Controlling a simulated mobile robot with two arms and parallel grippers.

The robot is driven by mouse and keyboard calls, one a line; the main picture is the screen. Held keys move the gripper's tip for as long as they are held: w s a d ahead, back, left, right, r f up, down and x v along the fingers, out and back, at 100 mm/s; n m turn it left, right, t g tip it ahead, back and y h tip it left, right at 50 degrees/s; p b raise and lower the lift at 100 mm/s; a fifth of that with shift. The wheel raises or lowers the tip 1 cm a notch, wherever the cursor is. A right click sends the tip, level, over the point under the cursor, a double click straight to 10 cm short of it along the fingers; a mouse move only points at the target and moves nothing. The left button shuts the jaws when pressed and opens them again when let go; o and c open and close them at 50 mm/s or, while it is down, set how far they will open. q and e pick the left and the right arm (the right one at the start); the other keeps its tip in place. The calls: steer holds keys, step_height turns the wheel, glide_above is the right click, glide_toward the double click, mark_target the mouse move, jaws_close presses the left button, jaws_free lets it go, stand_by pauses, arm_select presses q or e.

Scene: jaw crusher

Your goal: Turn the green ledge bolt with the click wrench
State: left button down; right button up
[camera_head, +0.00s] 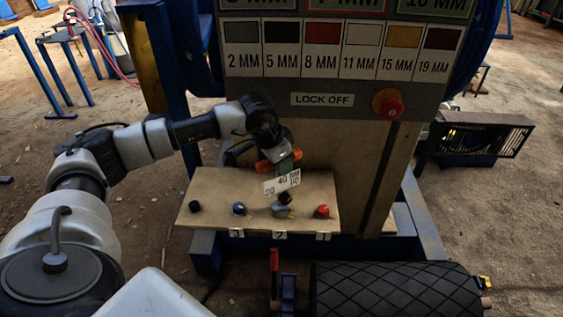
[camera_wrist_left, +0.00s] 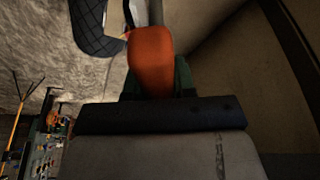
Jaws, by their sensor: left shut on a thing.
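My left gripper (camera_head: 284,160) is above the wooden ledge (camera_head: 210,219), shut on an orange handle (camera_head: 263,167), which I take to be the click wrench. In the left wrist view the orange handle (camera_wrist_left: 151,62) sits between green parts, with a grey shaft leading away from it. A white tag reading 20 and 40 NM (camera_head: 282,183) is just below the gripper. The ledge carries a black knob (camera_head: 194,206), a blue one (camera_head: 239,208), a dark and grey one (camera_head: 282,210) and a red one (camera_head: 323,211). I cannot make out a green ledge bolt. My right gripper is not in view.
A panel with colour-coded millimetre labels (camera_head: 342,50), a LOCK OFF plate (camera_head: 322,99) and a red button (camera_head: 391,106) stands behind the ledge. A black ribbed roller (camera_head: 395,290) and a red lever (camera_head: 274,262) are in front. A blue frame (camera_head: 432,225) borders the right.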

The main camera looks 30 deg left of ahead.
arm_select(q)
steer(key=shift+a+f, duration=0.15)
steer(key=shift+a, duration=0.1)
steer(key=shift+n, duration=0.3)
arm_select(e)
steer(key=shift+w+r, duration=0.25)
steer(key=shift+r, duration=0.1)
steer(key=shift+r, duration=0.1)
arm_select(q)
steer(key=c, duration=0.8)
jaws_free()
steer(key=shift+c, duration=0.2)
steer(key=shift+d, duration=0.1)
